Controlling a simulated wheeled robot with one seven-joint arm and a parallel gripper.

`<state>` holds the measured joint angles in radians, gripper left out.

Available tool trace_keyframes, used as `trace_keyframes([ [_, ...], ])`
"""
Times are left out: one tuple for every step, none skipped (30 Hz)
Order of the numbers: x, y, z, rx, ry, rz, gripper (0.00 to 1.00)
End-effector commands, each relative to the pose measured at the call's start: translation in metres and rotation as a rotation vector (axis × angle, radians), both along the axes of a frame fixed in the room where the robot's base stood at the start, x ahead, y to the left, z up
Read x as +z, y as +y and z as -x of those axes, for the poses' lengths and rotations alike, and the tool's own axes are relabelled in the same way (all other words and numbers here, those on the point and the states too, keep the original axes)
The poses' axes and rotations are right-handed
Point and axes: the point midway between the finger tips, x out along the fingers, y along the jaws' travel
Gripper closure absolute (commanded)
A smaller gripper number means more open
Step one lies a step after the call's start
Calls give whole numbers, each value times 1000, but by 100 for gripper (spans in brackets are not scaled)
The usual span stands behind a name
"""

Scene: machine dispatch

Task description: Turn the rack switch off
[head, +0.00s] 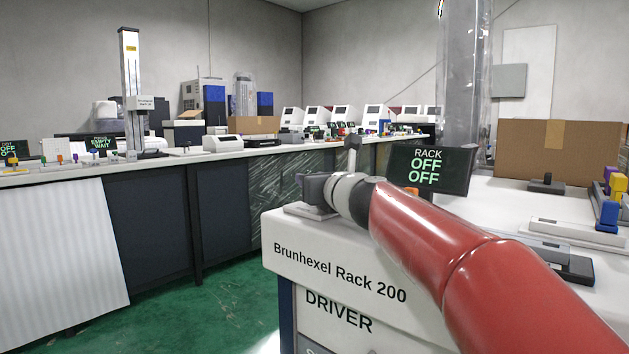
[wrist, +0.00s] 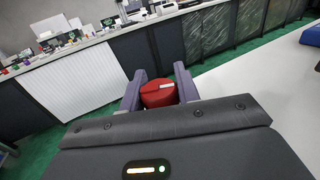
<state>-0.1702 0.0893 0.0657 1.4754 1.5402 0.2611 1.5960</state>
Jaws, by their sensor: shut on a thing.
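In the wrist view a round red knob (wrist: 159,93) with a white mark on it sits between the two fingers of my gripper (wrist: 159,88). The fingers are shut on it, one on each side. In the head view my gripper (head: 318,188) is low over the front left corner of the white Brunhexel Rack 200 (head: 340,272). The knob is hidden there behind the gripper; a grey base plate (head: 308,211) shows below. The dark rack display (head: 430,169) beside it reads "RACK OFF OFF" in white and green.
A cardboard box (head: 558,152) and several small devices stand on the white top at the right. A long bench (head: 180,160) with machines runs along the back left. Green floor (head: 215,310) is open between.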

Motion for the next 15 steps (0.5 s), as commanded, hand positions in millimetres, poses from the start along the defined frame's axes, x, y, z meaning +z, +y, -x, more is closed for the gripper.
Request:
trace_keyframes([
  [1, 0, 0, 6, -1, 0, 91],
  [1, 0, 0, 10, -1, 0, 91],
  [1, 0, 0, 14, -1, 0, 91],
  [1, 0, 0, 18, -1, 0, 91],
  [1, 0, 0, 21, -1, 0, 91],
  [1, 0, 0, 24, -1, 0, 91],
  [1, 0, 0, 25, -1, 0, 91],
  [1, 0, 0, 27, -1, 0, 91],
  [1, 0, 0, 28, -1, 0, 91],
  [1, 0, 0, 29, -1, 0, 91],
  [1, 0, 0, 29, -1, 0, 91],
  [1, 0, 0, 30, -1, 0, 91],
  [1, 0, 0, 30, -2, -1, 91],
  [1, 0, 0, 30, -2, -1, 91],
  [1, 0, 0, 30, -2, -1, 91],
])
